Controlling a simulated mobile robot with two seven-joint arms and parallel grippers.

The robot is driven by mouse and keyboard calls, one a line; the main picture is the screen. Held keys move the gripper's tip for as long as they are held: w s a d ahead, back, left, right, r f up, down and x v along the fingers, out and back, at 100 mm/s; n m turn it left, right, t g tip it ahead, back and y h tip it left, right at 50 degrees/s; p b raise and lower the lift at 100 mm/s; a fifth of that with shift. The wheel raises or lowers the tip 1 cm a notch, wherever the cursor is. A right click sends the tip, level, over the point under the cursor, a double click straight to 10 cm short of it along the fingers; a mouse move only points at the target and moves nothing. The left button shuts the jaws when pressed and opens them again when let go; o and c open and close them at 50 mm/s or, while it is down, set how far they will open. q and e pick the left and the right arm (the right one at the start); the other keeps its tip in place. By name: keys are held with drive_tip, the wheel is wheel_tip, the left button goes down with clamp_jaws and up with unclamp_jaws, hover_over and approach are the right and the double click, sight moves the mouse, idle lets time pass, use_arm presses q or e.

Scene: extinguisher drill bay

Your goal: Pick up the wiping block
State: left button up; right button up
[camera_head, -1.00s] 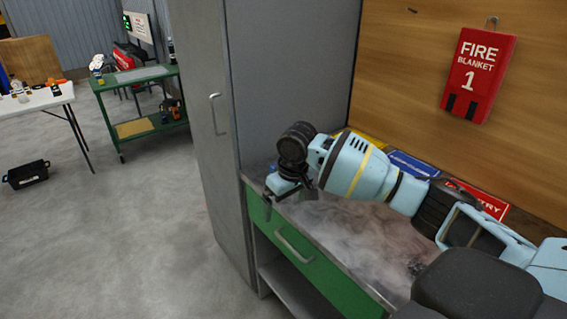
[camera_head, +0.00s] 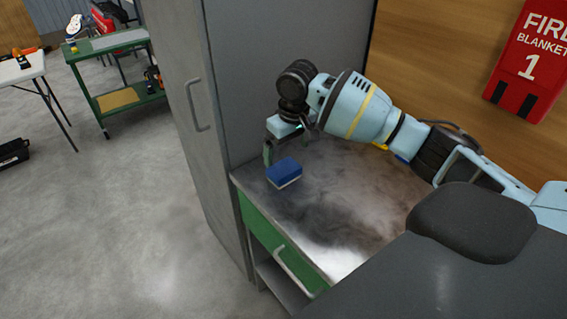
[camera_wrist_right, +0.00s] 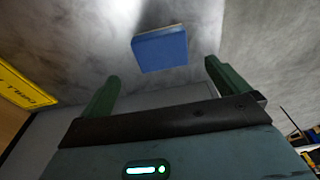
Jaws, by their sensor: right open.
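The wiping block (camera_head: 284,171) is a blue block with a pale underside. It lies on the smoky grey bench top (camera_head: 345,205), near its front left corner. My right gripper (camera_head: 287,142) is just behind and above it in the head view, open and empty. In the right wrist view the block (camera_wrist_right: 160,50) shows between and beyond the two green fingers of the gripper (camera_wrist_right: 163,72), with no finger touching it. My left gripper is not in view.
A tall grey cabinet (camera_head: 190,110) stands directly left of the bench. A red fire blanket case (camera_head: 530,60) hangs on the wooden wall. A yellow sign (camera_wrist_right: 22,88) is at the left in the right wrist view. The bench top right of the block is clear.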

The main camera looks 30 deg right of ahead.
sight(284, 168)
drive_tip(key=shift+s, duration=0.1)
drive_tip(key=shift+a+f, duration=0.1)
drive_tip(key=shift+f, duration=0.95)
drive_tip(key=shift+w+f+b, duration=0.1)
drive_tip(key=shift+w+f, duration=0.1)
drive_tip(key=shift+f, duration=0.7)
drive_tip(key=shift+w+f+b, duration=0.15)
drive_tip(key=shift+f, duration=0.8)
drive_tip(key=shift+w+f+b, duration=0.1)
drive_tip(key=shift+w+f, duration=0.1)
drive_tip(key=shift+f, duration=0.7)
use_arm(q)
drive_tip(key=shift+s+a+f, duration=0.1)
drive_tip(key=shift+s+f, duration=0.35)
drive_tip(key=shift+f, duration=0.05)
use_arm(e)
drive_tip(key=shift+c, duration=0.3)
drive_tip(key=c, duration=1)
drive_tip(key=shift+r, duration=0.2)
